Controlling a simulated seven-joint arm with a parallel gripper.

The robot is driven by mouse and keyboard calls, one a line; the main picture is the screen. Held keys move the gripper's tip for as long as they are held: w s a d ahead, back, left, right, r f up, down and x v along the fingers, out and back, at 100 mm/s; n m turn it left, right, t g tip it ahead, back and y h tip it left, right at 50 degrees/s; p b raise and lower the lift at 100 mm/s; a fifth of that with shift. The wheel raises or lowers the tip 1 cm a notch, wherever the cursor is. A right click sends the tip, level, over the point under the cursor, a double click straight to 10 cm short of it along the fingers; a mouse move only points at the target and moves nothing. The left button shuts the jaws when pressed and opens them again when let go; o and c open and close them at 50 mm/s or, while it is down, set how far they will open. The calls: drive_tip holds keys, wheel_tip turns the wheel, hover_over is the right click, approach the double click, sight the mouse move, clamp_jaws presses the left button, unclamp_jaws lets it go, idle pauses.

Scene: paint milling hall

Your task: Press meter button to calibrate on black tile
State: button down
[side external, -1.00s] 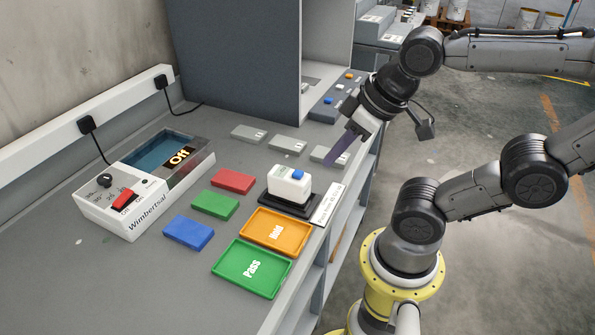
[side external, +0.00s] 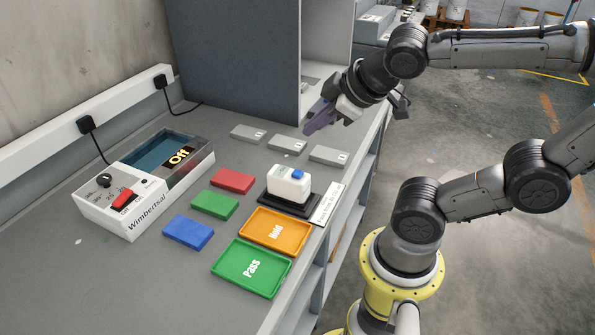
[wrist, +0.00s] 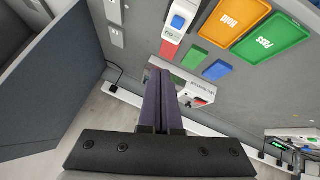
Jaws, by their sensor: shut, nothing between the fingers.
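The meter (side external: 289,184) is a small white box with a blue button (side external: 298,174) on top. It stands upright on the black tile (side external: 290,205), which shows around its base. The meter also shows in the wrist view (wrist: 174,32), with its blue button (wrist: 178,22) facing the camera. My gripper (side external: 312,129) is shut and empty, its purple fingers together above the bench behind the meter and apart from it. In the wrist view the shut fingers (wrist: 163,75) point up the picture, below the meter. The meter's display is too small to read.
Orange Hold (side external: 275,230) and green Pass (side external: 251,268) trays lie in front of the meter. Red (side external: 233,181), green (side external: 215,205) and blue (side external: 188,232) blocks lie left. A white Wimbertsal bath (side external: 122,204) reads Off. Grey panels (side external: 287,145) lie near a tall grey cabinet (side external: 240,60).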

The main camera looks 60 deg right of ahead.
sight(298, 174)
drive_tip(key=w, duration=0.1)
drive_tip(key=w+d+n, duration=0.1)
drive_tip(key=w+n, duration=0.1)
drive_tip(key=shift+d+f+t+h, duration=0.15)
drive_tip(key=shift+f+t+h, duration=0.15)
drive_tip(key=shift+f+t, duration=0.1)
drive_tip(key=shift+f, duration=0.1)
drive_tip(key=shift+f, duration=4.35)
drive_tip(key=shift+f, duration=0.4)
